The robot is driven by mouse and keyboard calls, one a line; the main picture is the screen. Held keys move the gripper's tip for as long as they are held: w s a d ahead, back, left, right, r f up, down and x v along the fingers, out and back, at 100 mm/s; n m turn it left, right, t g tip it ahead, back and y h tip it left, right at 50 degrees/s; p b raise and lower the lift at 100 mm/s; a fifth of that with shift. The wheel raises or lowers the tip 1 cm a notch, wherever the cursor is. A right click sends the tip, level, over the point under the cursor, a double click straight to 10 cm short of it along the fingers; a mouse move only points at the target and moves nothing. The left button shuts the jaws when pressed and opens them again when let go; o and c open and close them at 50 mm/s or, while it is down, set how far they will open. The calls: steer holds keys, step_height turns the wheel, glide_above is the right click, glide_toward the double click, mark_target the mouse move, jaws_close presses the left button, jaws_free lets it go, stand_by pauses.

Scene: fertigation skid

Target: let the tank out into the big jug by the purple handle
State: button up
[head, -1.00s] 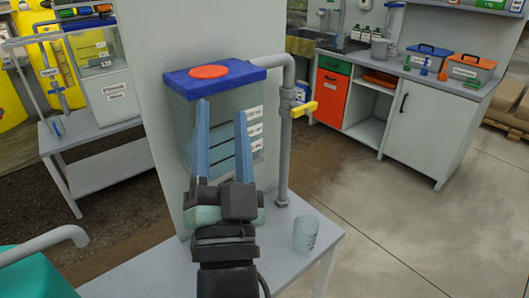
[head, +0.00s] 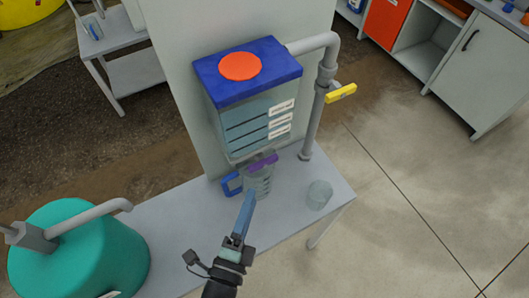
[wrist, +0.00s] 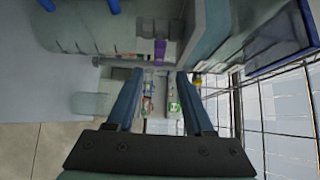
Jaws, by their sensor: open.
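The clear tank (head: 250,125) with a blue lid and orange cap is mounted on a pale panel. The purple handle (head: 263,162) is below the tank's front; it also shows in the wrist view (wrist: 160,48), beyond and between my fingers. The big clear jug (head: 259,185) with a blue handle stands on the bench under the purple handle, partly hidden by my gripper. My gripper (head: 249,198) is in front of the jug, its fingers overlapping in the head view. In the wrist view my gripper (wrist: 155,78) is open and empty, apart from the purple handle.
A yellow handle (head: 341,93) is on the grey pipe (head: 315,120) right of the tank. A small clear beaker (head: 320,195) stands on the bench (head: 175,225) at right. A teal tank (head: 80,250) with a grey pipe is at left. Open floor lies to the right.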

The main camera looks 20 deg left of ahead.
mark_target(262, 167)
steer(key=w, duration=0.3)
steer(key=w+a, duration=0.1)
steer(key=w, duration=0.3)
steer(key=w+p, duration=0.1)
steer(key=w, duration=0.2)
steer(key=shift+w+a, duration=0.15)
steer(key=shift+w, duration=0.25)
jaws_close()
